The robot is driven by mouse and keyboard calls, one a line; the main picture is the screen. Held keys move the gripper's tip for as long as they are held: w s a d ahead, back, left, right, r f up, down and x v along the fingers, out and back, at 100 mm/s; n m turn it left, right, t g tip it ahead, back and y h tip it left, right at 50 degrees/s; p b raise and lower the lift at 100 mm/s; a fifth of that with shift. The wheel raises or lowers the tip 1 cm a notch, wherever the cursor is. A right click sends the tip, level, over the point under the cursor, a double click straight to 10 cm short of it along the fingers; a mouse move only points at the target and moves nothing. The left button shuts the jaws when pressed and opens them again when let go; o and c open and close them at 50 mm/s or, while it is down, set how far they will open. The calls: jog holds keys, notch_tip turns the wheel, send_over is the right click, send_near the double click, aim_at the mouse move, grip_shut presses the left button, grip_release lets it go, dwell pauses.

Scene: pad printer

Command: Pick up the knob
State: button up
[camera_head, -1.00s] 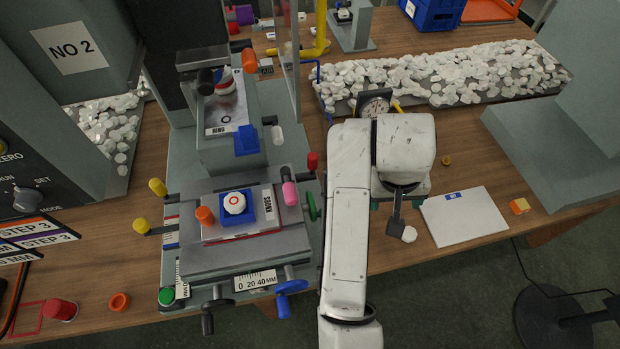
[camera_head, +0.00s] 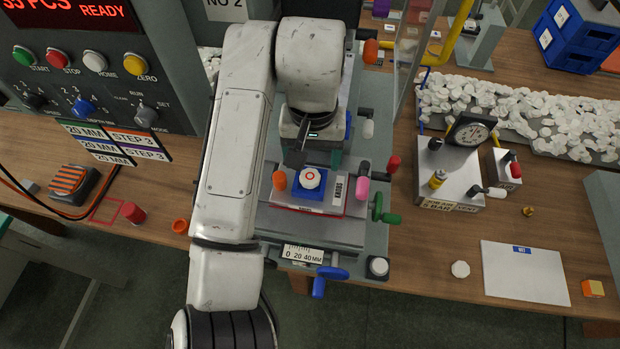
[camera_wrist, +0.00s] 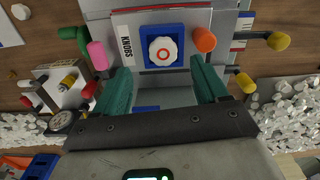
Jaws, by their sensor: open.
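A white scalloped knob with a red ring (camera_head: 310,178) sits in a blue square holder (camera_head: 311,193) on the printer's slide, beside the label KNOBS. The wrist view also shows the knob (camera_wrist: 163,50) in the holder, whole and unobstructed. My gripper (camera_wrist: 163,88) is open and empty, its two teal fingers apart. In the wrist view the knob lies beyond the fingertips, roughly centred between them. In the head view my gripper hangs just behind the knob, partly hidden by its own wrist. A loose plain white disc (camera_head: 460,269) lies on the table to the right.
An orange knob (camera_head: 279,180) and a pink handle (camera_head: 361,187) stand close on either side of the holder. A green handwheel (camera_head: 383,209) and a red-tipped lever (camera_head: 394,163) are further right. A gauge block (camera_head: 450,170) stands right of the printer.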

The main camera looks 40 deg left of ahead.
aim_at(310, 176)
jog(key=shift+s+a+f, duration=0.15)
jog(key=shift+f, duration=2.55)
jog(key=c, duration=1.1)
jog(key=shift+r, duration=0.15)
jog(key=shift+c, duration=0.2)
